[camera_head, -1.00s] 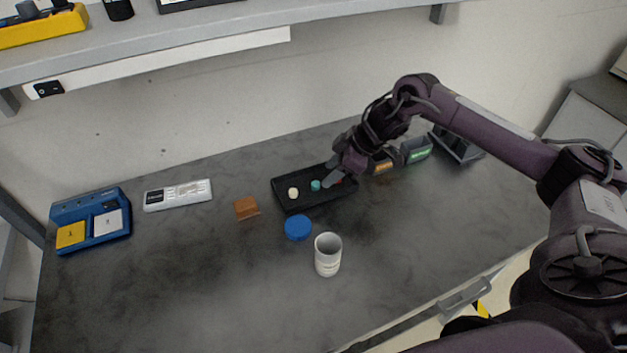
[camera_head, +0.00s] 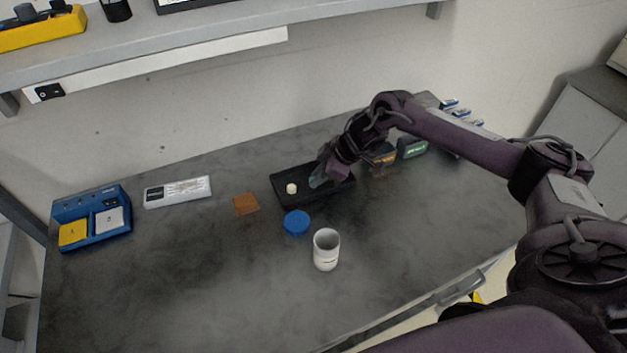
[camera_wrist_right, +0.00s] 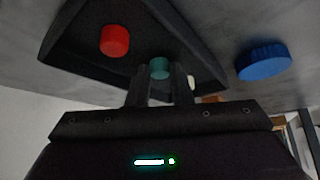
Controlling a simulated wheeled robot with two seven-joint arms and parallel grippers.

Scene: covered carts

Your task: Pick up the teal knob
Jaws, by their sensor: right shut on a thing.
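The teal knob (camera_wrist_right: 159,68) shows between the two fingertips of my right gripper (camera_wrist_right: 160,80) in the right wrist view. The gripper is shut on it, over the black tray (camera_head: 283,197). In the head view my right gripper (camera_head: 318,180) hides most of the knob. I cannot tell whether the knob is clear of the tray floor. A cream knob (camera_head: 291,188) sits in the tray to the left of the gripper. A red knob (camera_wrist_right: 115,40) sits in the tray in the wrist view. My left gripper is not in view.
A blue round lid (camera_head: 296,223) and a white cup (camera_head: 326,250) stand in front of the tray. A brown block (camera_head: 246,204) lies to its left. Small dark boxes (camera_head: 411,148) stand to the right behind my arm. The front left of the table is clear.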

